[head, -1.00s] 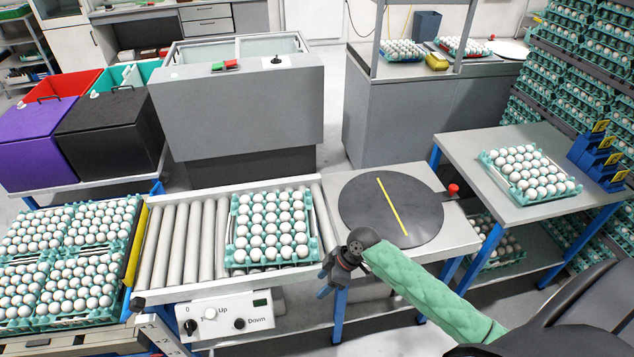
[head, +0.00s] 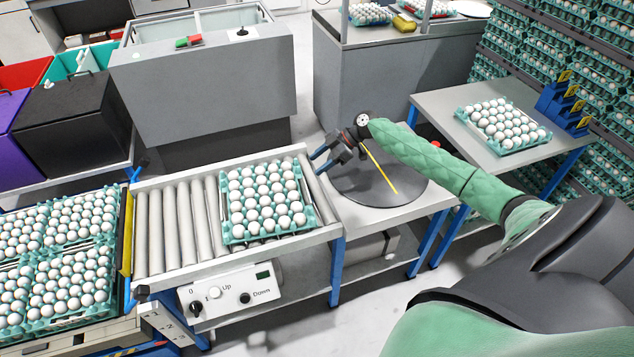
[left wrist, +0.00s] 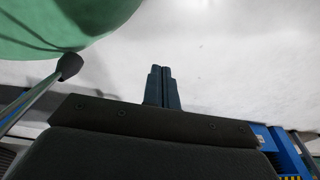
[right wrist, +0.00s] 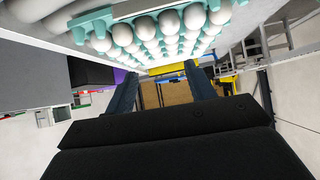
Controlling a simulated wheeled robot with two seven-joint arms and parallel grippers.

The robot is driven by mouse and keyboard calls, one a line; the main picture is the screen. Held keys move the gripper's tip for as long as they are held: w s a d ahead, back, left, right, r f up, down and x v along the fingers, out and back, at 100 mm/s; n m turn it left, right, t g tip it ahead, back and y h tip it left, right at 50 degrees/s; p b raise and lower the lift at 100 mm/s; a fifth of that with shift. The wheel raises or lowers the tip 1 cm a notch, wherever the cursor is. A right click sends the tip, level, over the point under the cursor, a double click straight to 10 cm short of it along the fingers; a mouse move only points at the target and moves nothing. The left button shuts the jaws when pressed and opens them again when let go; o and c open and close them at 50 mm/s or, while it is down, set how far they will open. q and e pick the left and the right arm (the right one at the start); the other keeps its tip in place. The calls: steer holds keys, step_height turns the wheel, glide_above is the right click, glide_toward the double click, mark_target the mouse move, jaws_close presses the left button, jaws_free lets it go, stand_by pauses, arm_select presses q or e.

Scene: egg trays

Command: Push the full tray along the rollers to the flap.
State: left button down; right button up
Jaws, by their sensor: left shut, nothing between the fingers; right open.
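The full tray (head: 234,238) is teal, filled with white eggs, and lies flat on the right part of the rollers (head: 172,220). It also shows at the top of the right wrist view (right wrist: 95,24). A black plate with a yellow edge (head: 127,240) stands at the left end of the rollers; I cannot tell if it is the flap. My right gripper (head: 322,162) is open and empty over the right end of the rollers, right of the tray and apart from it. My left gripper (left wrist: 161,72) is shut and empty, outside the head view, over pale floor.
A black turntable (head: 350,188) with a yellow stripe lies right of the rollers, under my right arm. Several full trays stand left of the rollers. A control box (head: 228,297) hangs at the front. A side table (head: 440,103) holds another egg tray.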

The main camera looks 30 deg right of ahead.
steer(key=b, duration=0.2)
glide_above(317, 193)
step_height(317, 193, down, 7)
steer(key=shift+d+f, duration=0.1)
step_height(317, 193, down, 5)
steer(key=b, duration=0.4)
arm_select(q)
steer(key=w+d+r, duration=0.2)
steer(key=w+r, duration=0.1)
steer(key=r, duration=0.3)
steer(key=w+d+r, duration=0.2)
steer(key=w+r, duration=0.1)
steer(key=r, duration=0.2)
steer(key=shift+w+d+r+g, duration=0.3)
steer(key=shift+d+r+g, duration=0.05)
steer(key=shift+d+g, duration=0.05)
arm_select(e)
steer(key=shift+f, duration=0.15)
steer(key=shift+w, duration=0.1)
arm_select(q)
steer(key=shift+f+b, duration=0.9)
steer(key=shift+b, duration=0.15)
arm_select(e)
steer(key=shift+w+a, duration=0.5)
steer(key=shift+a, duration=1.1)
steer(key=shift+w+a, duration=0.55)
steer(key=shift+a, duration=1)
steer(key=shift+w+a, duration=0.5)
steer(key=shift+a, duration=1.1)
